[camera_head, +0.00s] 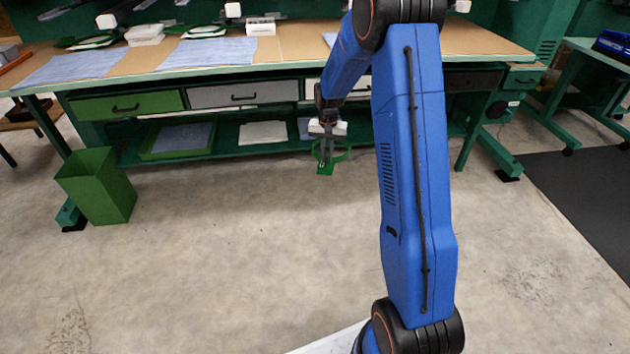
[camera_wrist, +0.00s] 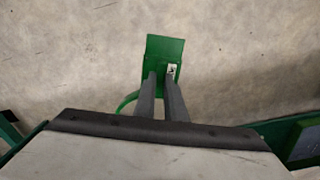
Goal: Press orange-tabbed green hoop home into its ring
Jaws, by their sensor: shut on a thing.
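My gripper (camera_head: 325,160) points down in front of the workbench, above the floor. In the wrist view its two grey fingers (camera_wrist: 161,80) are shut on a green hoop (camera_wrist: 126,102) by its flat tab. The tab (camera_wrist: 164,48) looks green, with a small white mark near the fingertips; I see no orange on it. In the head view the hoop (camera_head: 346,153) hangs in the gripper, clear of the bench. Most of the hoop is hidden behind my gripper in the wrist view. I cannot make out its ring in either view.
The workbench (camera_head: 290,47) spans the back, with drawers and a lower shelf (camera_head: 225,147). Cloths and green hoop-like things lie on top. A green bin (camera_head: 97,187) stands at left. A dark mat (camera_head: 590,185) lies at right. The concrete floor in front is clear.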

